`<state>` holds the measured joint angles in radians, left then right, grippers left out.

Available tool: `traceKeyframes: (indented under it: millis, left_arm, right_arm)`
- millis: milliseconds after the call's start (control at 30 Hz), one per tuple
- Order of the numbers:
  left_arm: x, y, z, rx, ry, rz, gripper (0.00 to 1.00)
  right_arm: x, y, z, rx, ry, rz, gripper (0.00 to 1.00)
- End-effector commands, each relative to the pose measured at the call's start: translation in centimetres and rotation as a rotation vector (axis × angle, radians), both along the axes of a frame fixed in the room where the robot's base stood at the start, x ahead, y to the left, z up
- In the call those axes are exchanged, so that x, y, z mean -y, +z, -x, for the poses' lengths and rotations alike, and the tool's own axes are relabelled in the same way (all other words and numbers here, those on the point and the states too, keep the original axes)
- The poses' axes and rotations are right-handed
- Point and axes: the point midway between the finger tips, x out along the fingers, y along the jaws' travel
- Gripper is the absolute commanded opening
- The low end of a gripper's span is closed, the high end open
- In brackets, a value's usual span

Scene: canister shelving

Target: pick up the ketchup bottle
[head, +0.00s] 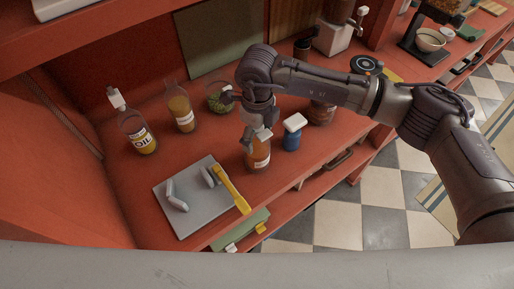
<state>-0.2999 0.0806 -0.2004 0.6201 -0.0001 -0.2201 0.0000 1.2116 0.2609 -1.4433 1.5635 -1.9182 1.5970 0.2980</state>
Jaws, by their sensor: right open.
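An orange-brown bottle with a white label (259,158) stands upright on the red counter, near its front edge; it looks like the ketchup bottle, but its label is too small to read. My right gripper (257,138) is open and points down at the top of this bottle. The gripper hides the bottle's cap and neck. I cannot tell whether the fingers touch it. My left gripper is not in view.
A blue jar with a white lid (292,136) stands close right of the bottle. A grey board (188,220) with a yellow-handled tool (232,187) lies to the left. An oil bottle (138,134), a yellowish bottle (181,112) and a green-filled jar (218,102) stand behind.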

Motion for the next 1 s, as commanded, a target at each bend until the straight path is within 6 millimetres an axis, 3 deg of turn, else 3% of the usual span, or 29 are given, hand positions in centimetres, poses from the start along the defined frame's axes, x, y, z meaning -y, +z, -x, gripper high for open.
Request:
traceKeyframes:
  millis: [67, 533, 1000]
  left_arm:
    - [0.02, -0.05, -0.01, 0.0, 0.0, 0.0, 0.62]
    - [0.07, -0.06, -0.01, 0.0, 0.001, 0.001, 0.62]
    - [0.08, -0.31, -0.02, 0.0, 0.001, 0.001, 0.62]
  right_arm:
    - [-0.01, -0.01, 0.0, 0.0, 0.0, 0.0, 0.76]
    - [-0.01, 0.02, 0.01, -0.001, 0.0, 0.001, 0.0]
    - [0.02, 0.13, 0.01, -0.001, 0.0, 0.002, 0.0]
